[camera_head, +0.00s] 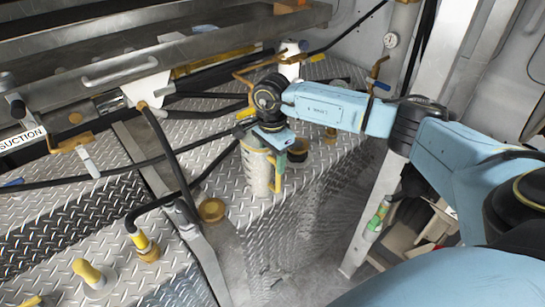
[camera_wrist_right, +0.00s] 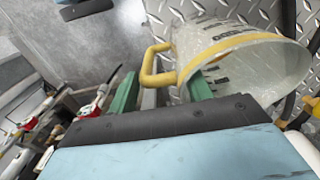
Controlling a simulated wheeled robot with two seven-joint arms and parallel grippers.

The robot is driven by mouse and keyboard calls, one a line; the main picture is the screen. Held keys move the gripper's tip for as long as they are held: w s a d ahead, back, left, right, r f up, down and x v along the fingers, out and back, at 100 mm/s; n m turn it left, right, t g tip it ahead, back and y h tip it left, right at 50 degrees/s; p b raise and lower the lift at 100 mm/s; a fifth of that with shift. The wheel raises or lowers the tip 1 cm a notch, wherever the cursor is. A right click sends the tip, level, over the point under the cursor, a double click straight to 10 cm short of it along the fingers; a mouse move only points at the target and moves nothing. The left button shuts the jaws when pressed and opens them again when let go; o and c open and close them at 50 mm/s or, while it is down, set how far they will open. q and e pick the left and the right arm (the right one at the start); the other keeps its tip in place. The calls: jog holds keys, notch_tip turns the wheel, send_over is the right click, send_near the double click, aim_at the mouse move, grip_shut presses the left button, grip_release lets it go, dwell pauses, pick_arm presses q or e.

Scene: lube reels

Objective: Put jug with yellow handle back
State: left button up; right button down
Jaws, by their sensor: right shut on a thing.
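The jug with the yellow handle is a translucent, grey-looking measuring jug (camera_head: 256,172) near the middle of the head view. It looks roughly upright over the diamond-plate deck (camera_head: 225,205); I cannot tell whether its base touches. My right gripper (camera_head: 280,157) comes down on the jug's right side. In the right wrist view the jug (camera_wrist_right: 240,68) shows a yellow rim, dark markings and a yellow handle (camera_wrist_right: 154,66). My left gripper is not in view.
Black hoses (camera_head: 175,155) cross the deck left of the jug. A metal post (camera_head: 372,215) stands further right. Pipes and a white fitting (camera_head: 290,62) are behind.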

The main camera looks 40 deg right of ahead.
jog(key=shift+f, duration=0.1)
jog(key=c, duration=0.6)
grip_release()
notch_tip(320, 180, up, 12)
jog(key=shift+r+b, duration=0.2)
jog(key=shift+b, duration=0.4)
